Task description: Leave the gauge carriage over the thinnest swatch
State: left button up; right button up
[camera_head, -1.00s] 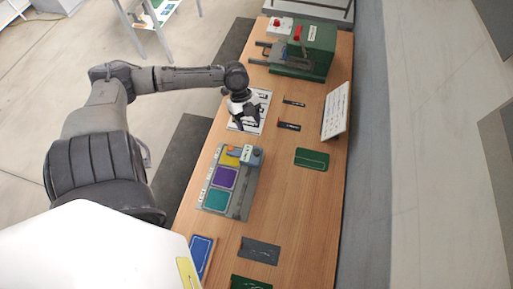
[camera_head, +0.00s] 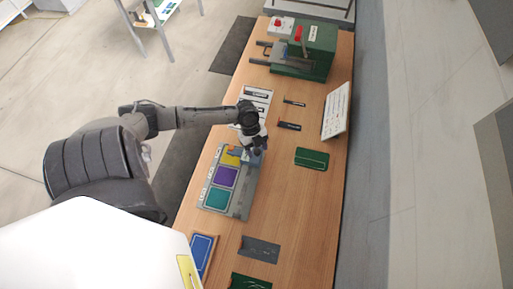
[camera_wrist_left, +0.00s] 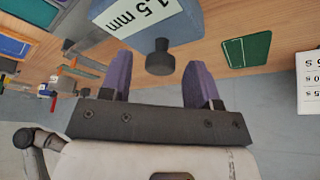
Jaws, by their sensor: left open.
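The gauge block (camera_head: 240,205) on the bench holds a teal swatch (camera_head: 216,198), a purple swatch (camera_head: 225,177) and a yellow swatch (camera_head: 231,159) in a row. The blue-grey gauge carriage (camera_head: 245,155) sits at the yellow end, partly hidden by my gripper. In the left wrist view the carriage (camera_wrist_left: 180,28) shows a label reading 1.5 mm and a black knob (camera_wrist_left: 159,58). My left gripper (camera_head: 256,150) is open at the carriage. In the left wrist view its purple fingers (camera_wrist_left: 159,72) stand on either side of the knob, apart from it. My right gripper is not in view.
A green press (camera_head: 308,55) with a red part stands at the far end. A white sign (camera_head: 336,110) leans at the right edge. A green mat (camera_head: 312,158), a grey plate (camera_head: 260,250) and a blue card (camera_head: 201,254) lie around the gauge.

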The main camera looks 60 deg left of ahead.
pick_arm(q)
jog(key=shift+f, duration=0.15)
jog(key=shift+c, duration=0.4)
grip_shut()
jog(key=shift+d, duration=0.1)
